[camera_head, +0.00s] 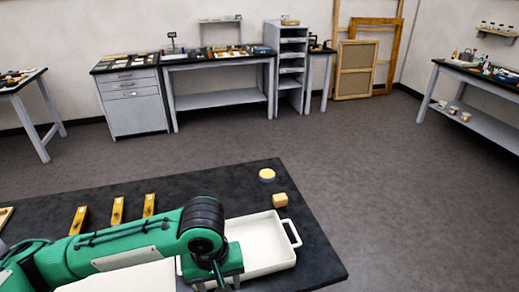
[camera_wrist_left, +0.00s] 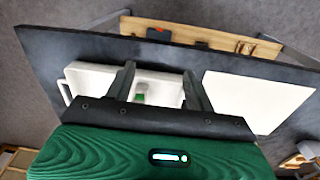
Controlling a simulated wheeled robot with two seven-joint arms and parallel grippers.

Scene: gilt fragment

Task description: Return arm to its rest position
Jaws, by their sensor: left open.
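My left arm (camera_head: 130,245) reaches in from the left over the dark work table. Its gripper (camera_wrist_left: 158,78) is open in the left wrist view, with two dark fingers apart. In the head view the fingers are mostly hidden below the wrist. The gripper is above the white tray (camera_head: 292,255), whose rim also shows in the left wrist view (camera_wrist_left: 85,72). A small white and green piece (camera_wrist_left: 140,92) appears in the tray, between the fingers in the picture; nothing shows it gripped. My right gripper is not in view.
A white board (camera_wrist_left: 255,98) lies beside the tray. Open floor (camera_head: 340,150) separates this table from the benches (camera_head: 220,97) behind.

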